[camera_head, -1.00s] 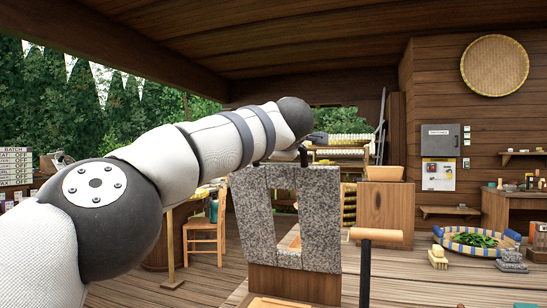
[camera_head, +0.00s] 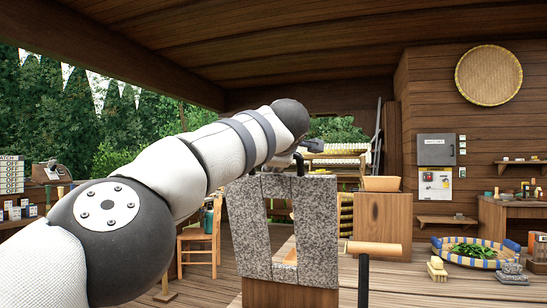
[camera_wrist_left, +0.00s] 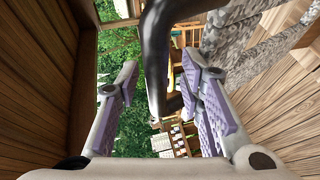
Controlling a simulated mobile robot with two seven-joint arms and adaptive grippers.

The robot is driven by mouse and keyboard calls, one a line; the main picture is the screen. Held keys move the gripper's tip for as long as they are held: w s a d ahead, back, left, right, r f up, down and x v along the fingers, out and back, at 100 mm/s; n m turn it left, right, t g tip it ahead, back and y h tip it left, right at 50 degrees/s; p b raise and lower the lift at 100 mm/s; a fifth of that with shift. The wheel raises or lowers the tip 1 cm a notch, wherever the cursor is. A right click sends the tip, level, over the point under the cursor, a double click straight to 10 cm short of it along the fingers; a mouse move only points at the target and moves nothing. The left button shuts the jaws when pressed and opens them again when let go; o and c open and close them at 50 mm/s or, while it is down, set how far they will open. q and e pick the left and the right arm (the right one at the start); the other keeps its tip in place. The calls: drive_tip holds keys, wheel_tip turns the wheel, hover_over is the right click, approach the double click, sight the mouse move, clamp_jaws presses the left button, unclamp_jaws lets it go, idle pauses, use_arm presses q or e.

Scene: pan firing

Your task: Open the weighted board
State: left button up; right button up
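The weighted board stands upright mid-picture in the head view, with speckled grey granite slabs (camera_head: 312,235) around an opening and brown wood below. Granite also shows at the upper right of the left wrist view (camera_wrist_left: 235,35). My left gripper (camera_head: 298,160) is at the board's top edge, mostly hidden behind my own wrist. In the left wrist view my left gripper's purple-padded fingers (camera_wrist_left: 160,95) are apart, with a dark curved bar (camera_wrist_left: 155,60) between them. I cannot tell whether the bar belongs to the board, or whether a pad touches it. My right gripper is out of view.
A T-shaped wooden handle on a dark post (camera_head: 373,248) stands right of the board. A wooden box (camera_head: 383,222) is behind it. A chair (camera_head: 199,245) stands at the left. A blue-rimmed basket of leaves (camera_head: 475,262) lies at the right. Floor between them is open.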

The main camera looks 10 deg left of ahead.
use_arm(q)
drive_tip(key=shift+s+d+r, duration=0.1)
drive_tip(key=shift+s+d+r, duration=0.15)
drive_tip(key=shift+s+r, duration=0.05)
drive_tip(key=shift+s, duration=0.1)
drive_tip(key=v, duration=1.1)
drive_tip(key=shift+s+f, duration=0.1)
drive_tip(key=shift+f, duration=0.05)
